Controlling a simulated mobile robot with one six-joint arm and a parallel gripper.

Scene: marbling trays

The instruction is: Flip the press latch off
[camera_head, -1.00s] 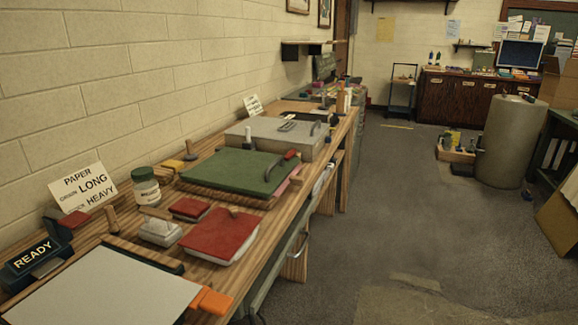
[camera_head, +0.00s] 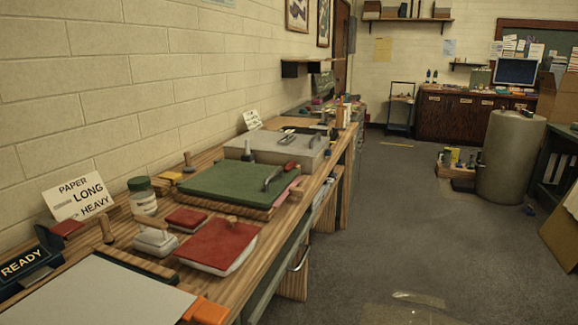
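A green flat-topped press (camera_head: 225,183) lies on a wooden base on the long bench. A dark curved lever with a red end (camera_head: 288,167) sits at its right edge. It looks like the latch, but I cannot tell its on or off position at this size. Behind it is a grey flat case (camera_head: 262,152) with dark fittings on top and a dark handle at its right side. My gripper is not in view.
The bench's near part holds a red book-like block (camera_head: 217,246), a small red-topped block, a jar (camera_head: 142,196), a READY sign (camera_head: 22,264) and a pale sheet (camera_head: 105,297). Open floor (camera_head: 420,240) lies right of the bench. A grey cylinder (camera_head: 512,155) stands farther off.

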